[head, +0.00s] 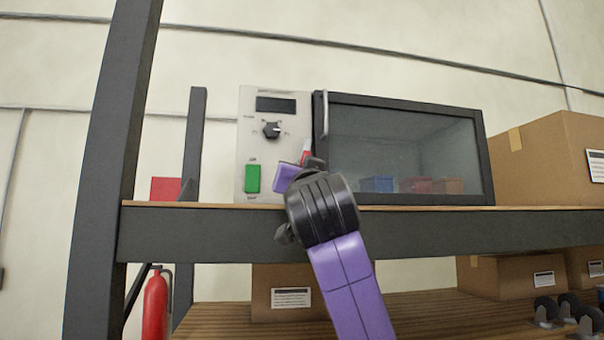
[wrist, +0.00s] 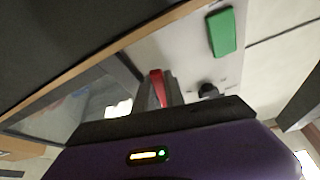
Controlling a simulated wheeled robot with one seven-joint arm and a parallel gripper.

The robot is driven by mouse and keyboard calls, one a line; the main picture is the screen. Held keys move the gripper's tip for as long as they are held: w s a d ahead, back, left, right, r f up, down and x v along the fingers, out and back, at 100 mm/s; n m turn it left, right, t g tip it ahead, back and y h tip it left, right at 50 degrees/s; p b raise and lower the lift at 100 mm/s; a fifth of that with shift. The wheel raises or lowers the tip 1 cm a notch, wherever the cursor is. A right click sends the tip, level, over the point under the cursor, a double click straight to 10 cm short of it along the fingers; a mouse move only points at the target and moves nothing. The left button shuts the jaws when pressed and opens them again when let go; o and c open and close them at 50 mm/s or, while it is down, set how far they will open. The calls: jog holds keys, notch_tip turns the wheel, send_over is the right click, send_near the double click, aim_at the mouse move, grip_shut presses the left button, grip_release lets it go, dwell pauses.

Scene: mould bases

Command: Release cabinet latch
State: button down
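The cabinet (head: 404,100) stands on the shelf, its dark-framed glass door (head: 400,140) shut. Its pale control panel (head: 247,125) at left carries a black dial (head: 271,130), a dark display (head: 276,104) and a green button (head: 252,178). The green button also shows in the wrist view (wrist: 222,32). A small red part (head: 305,153) shows just above my gripper (head: 298,170), mostly hidden by it. In the wrist view the red part (wrist: 157,86) lies between grey, finger-like shapes. I cannot tell whether they touch or grip it.
A vertical handle (head: 325,114) is on the door's left edge. Small blue and red boxes (head: 378,184) sit behind the glass. A cardboard box (head: 560,160) stands right of the cabinet. A dark post (head: 115,140) rises at left. The shelf edge (head: 190,235) runs below the panel.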

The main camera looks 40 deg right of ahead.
jog(key=shift+s+d+n+t+y, duration=0.2)
jog(key=shift+n+t+y, duration=0.2)
jog(key=shift+n, duration=0.7)
jog(key=shift+s+d+n+t+y, duration=0.1)
jog(key=shift+d+n+t+y, duration=0.3)
jog(key=shift+n, duration=0.7)
jog(key=shift+a, duration=0.2)
jog(key=c, duration=1.4)
grip_release()
jog(key=shift+f, duration=0.1)
jog(key=b+v, duration=0.3)
jog(key=v, duration=0.4)
jog(key=shift+s+a, duration=0.2)
jog(key=shift+s, duration=0.15)
